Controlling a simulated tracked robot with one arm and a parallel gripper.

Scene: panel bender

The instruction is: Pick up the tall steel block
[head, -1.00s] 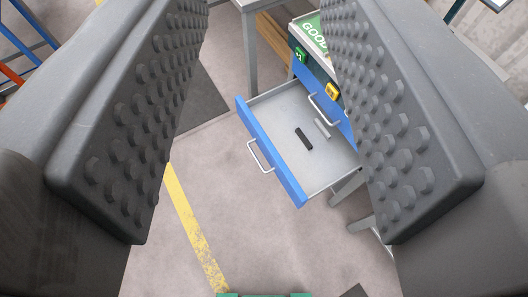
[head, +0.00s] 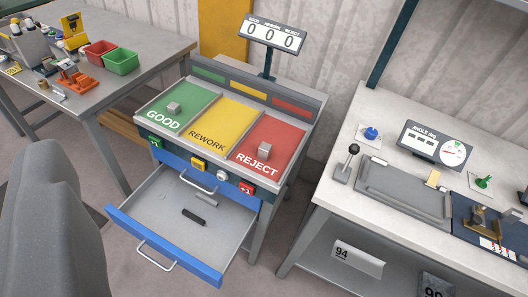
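A steel block (head: 265,151) stands upright on the red REJECT field of the sorting top (head: 277,160). A lower, squat steel block (head: 174,107) sits on the green GOOD field. The block on REJECT looks the taller of the two. Only one dark grey piece of my gripper (head: 60,225) shows, at the lower left edge of the head view, well apart from both blocks. The rest of my gripper is out of the picture, so its opening is hidden.
Below the sorting top a blue-fronted drawer (head: 165,245) is pulled out, holding a black bar (head: 194,217) and a grey bar (head: 207,199). A counter display (head: 272,37) stands behind. A workbench (head: 335,190) is at right, a cluttered table (head: 150,60) at left.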

